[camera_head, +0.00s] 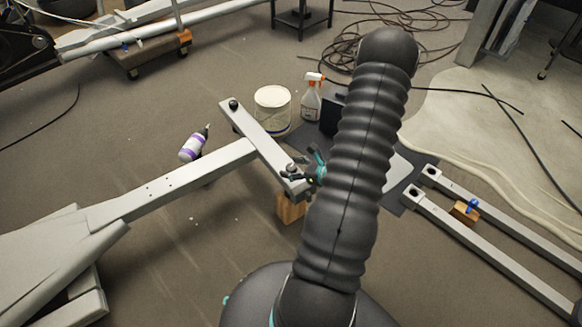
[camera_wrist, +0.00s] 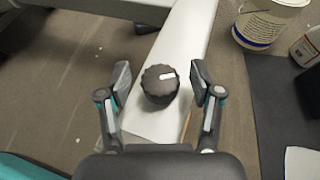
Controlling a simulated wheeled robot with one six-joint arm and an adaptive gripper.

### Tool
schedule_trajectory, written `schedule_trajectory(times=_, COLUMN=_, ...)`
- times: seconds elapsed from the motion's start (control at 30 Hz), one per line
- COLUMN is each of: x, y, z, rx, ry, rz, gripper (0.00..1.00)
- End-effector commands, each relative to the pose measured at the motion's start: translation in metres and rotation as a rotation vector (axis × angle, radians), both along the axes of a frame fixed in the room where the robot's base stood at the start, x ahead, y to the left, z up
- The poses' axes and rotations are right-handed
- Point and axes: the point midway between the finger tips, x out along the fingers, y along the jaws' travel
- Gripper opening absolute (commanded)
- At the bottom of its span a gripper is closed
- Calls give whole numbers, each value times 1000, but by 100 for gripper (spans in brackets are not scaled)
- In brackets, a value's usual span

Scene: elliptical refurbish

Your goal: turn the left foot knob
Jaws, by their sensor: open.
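The elliptical's foot bar (camera_head: 262,142) is a grey crosspiece at the end of a long grey beam (camera_head: 165,190). A black knob (camera_head: 234,104) sits on its far end. Another black ribbed knob (camera_wrist: 160,84) with a white mark sits on its near end, in the middle of the wrist view. My gripper (camera_wrist: 161,82) is open, with one finger on each side of this knob and a visible gap at both sides. My gripper also shows in the head view (camera_head: 303,168), partly hidden by my arm, at the bar's near end.
A wooden block (camera_head: 291,208) stands under the bar's near end. A white bucket (camera_head: 272,108), a spray bottle (camera_head: 312,98) and a purple-white bottle (camera_head: 193,147) stand or lie nearby. Grey rails (camera_head: 490,247) lie at right. Cables (camera_head: 440,38) cover the floor behind.

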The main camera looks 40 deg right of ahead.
Motion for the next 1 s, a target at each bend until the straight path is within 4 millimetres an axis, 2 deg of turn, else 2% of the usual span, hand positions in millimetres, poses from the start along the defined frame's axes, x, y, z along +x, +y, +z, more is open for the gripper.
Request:
schedule_trajectory(times=0.37, x=6, y=1, z=-2, rx=-1, ry=0, rz=-1, gripper=65)
schedule_trajectory(times=0.47, x=6, y=1, z=-2, rx=-1, ry=0, rz=-1, gripper=45)
schedule_trajectory(times=0.6, x=6, y=1, z=-2, rx=-1, ry=0, rz=-1, gripper=10)
schedule_trajectory(times=0.63, x=6, y=1, z=-2, rx=-1, ry=0, rz=-1, gripper=4)
schedule_trajectory(times=1.0, x=6, y=1, z=-2, rx=-2, ry=-2, rz=47, gripper=4)
